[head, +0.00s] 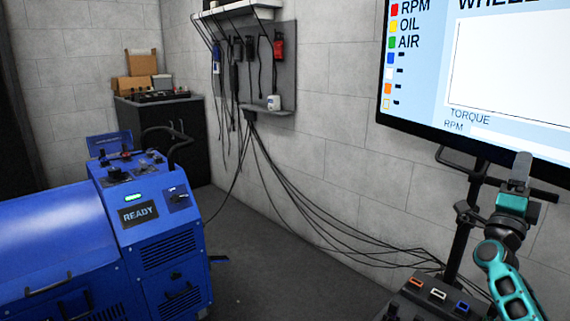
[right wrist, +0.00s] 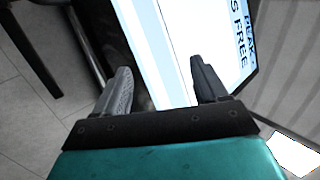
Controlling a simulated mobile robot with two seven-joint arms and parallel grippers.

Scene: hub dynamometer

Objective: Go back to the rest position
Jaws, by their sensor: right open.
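My right gripper (head: 521,172) is raised at the right of the head view, in front of the lower edge of the large screen (head: 480,75). Its teal arm comes up from the bottom right corner. In the right wrist view the two dark fingers of this gripper (right wrist: 160,88) stand wide apart with nothing between them. The screen (right wrist: 170,45) shows behind and between the fingers there. I cannot tell how far the fingers are from the screen. My left gripper is not in view.
A blue machine (head: 160,245) with a READY display stands at the left. A black cabinet (head: 185,118) with boxes is behind it. Cables (head: 290,185) hang from a wall panel (head: 283,70). A dark stand (head: 462,225) carries the screen. Grey floor (head: 265,270) lies clear in the middle.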

